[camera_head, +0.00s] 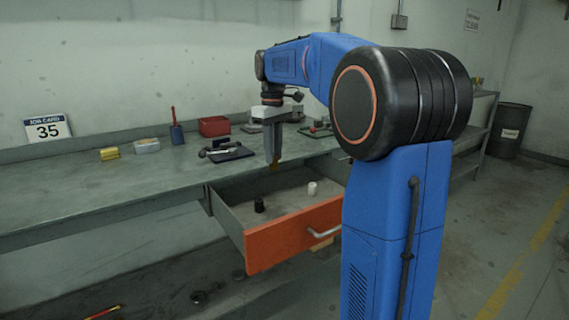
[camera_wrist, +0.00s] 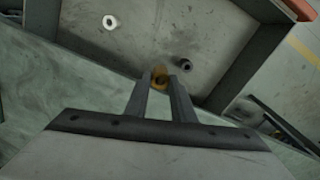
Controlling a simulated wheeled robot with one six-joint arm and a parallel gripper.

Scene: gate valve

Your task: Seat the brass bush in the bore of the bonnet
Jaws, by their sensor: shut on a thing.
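My gripper (camera_head: 273,160) points down above the open drawer. In the wrist view its two fingers (camera_wrist: 162,88) are shut on the brass bush (camera_wrist: 159,74), a small yellow-brown ring at their tips. The bush (camera_head: 275,168) shows only as a small brown spot in the head view. It is held above the drawer's grey floor, near its bench-side edge. I cannot pick out the bonnet or its bore for sure in either view.
The open drawer (camera_head: 293,235) has an orange front and holds a black bush (camera_head: 259,206) and a white bush (camera_head: 312,188). On the bench (camera_head: 90,190) are a dark mat (camera_head: 236,153) with tools, a red bin (camera_head: 214,126) and a yellow block (camera_head: 109,153). The bench's front left is clear.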

